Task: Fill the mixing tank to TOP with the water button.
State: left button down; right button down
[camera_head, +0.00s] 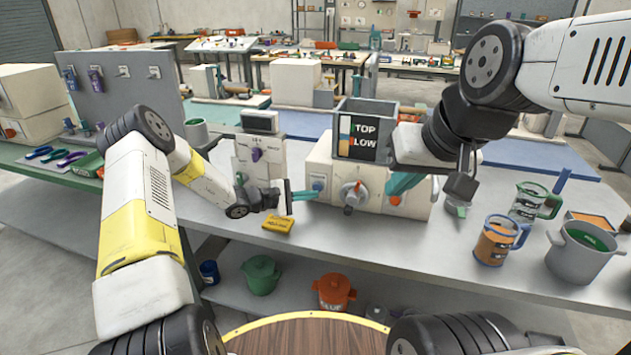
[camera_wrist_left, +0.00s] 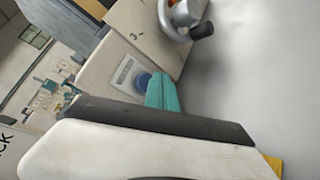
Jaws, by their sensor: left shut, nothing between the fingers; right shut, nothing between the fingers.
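The mixing tank (camera_head: 367,110) is a grey open box on a cream machine (camera_head: 335,160), marked TOP and LOW on its front; I cannot make out the liquid level. A blue button (camera_head: 318,184), likely the water button, sits on the machine's left front; its label is unreadable. It also shows in the left wrist view (camera_wrist_left: 144,81). My left gripper (camera_head: 312,195) is shut and empty, its teal fingertips right by the button; I cannot tell if they touch.
A grey valve with a dark handle (camera_head: 354,195) is between the grippers. A yellow block (camera_head: 278,223) lies near the table's front edge. Mugs (camera_head: 497,240) and a grey pot (camera_head: 582,255) stand at right.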

pick_arm(q)
jog(key=shift+w, duration=0.1)
dwell(0.3)
jog(key=shift+w+d, duration=0.15)
jog(key=shift+w, duration=0.15)
jog(key=shift+w+d, duration=0.1)
jog(key=shift+w, duration=0.3)
dwell(2.1)
jog(key=shift+s, duration=0.15)
dwell(2.2)
jog(key=shift+s+a, duration=0.25)
jog(key=shift+s, duration=0.4)
jog(key=shift+s+a, duration=0.25)
jog(key=shift+s, duration=0.55)
jog(key=shift+s+a, duration=0.25)
jog(key=shift+s, duration=0.55)
jog(key=shift+s+a, duration=0.25)
jog(key=shift+s, duration=0.55)
